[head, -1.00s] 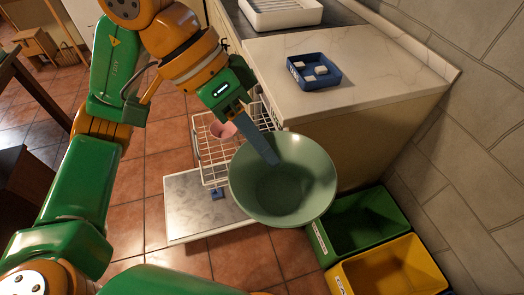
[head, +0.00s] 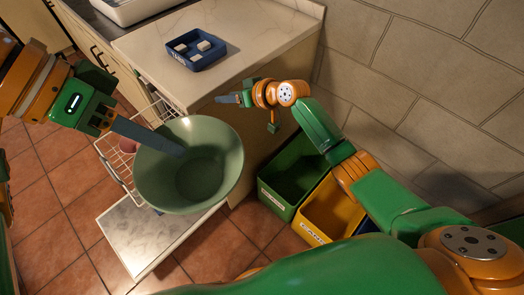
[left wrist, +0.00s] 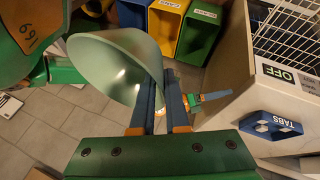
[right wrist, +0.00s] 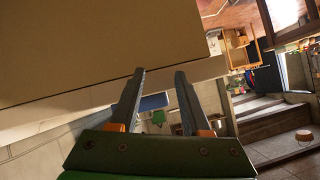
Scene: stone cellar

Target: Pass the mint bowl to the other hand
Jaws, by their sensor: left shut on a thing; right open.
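The mint bowl (head: 205,185) is a wide green bowl held in the air, its open side facing up toward my head. My left gripper (head: 165,142) is shut on its rim at the upper left. In the left wrist view the bowl (left wrist: 112,62) sits tilted, with its rim between the fingers (left wrist: 160,90). My right gripper (head: 230,98) is beyond the bowl to the upper right, close to the counter edge and apart from the bowl. In the right wrist view its fingers (right wrist: 160,85) are spread with nothing between them.
The counter (head: 255,50) bears a blue tray (head: 197,62) with several pale blocks. A green bin (head: 290,185) and a yellow bin (head: 328,215) stand below right. A white wire rack (head: 112,165) stands behind the bowl's left side, above a marble-topped board (head: 150,238).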

